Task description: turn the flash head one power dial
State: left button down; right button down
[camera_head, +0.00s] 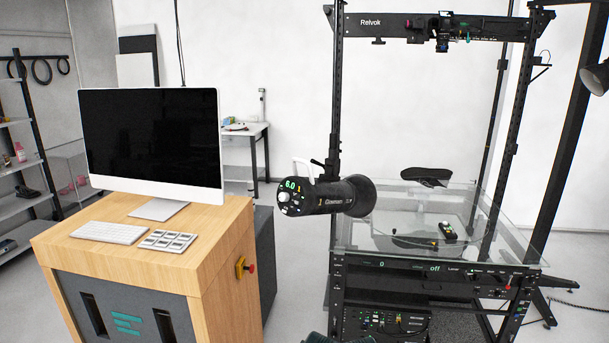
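A black flash head (335,196) hangs at the middle of the view, beside the left post of the turntable frame. Its round rear panel (292,196) faces left and toward me. The panel has a lit green display reading about 6.0, a pale round dial (285,197) and several small buttons. The dial's markings are too small to read. A white handle-like loop stands above the panel.
A wooden desk (225,262) with a monitor (150,140), keyboard and small key pad stands at the left. The turntable's glass top (385,212) and black control rack (400,265) are at the right. A dark piece with green shows at the bottom edge, unclear. Floor shows between desk and rack.

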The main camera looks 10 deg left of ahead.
aim_at(283, 196)
jog(key=i+l+z, duration=0.4)
jog(key=i, duration=0.3)
jog(key=i+l+z, duration=0.15)
jog(key=i, duration=0.25)
jog(key=k+j+u, duration=0.1)
jog(key=j+u, duration=0.85)
jog(key=k+j, duration=0.05)
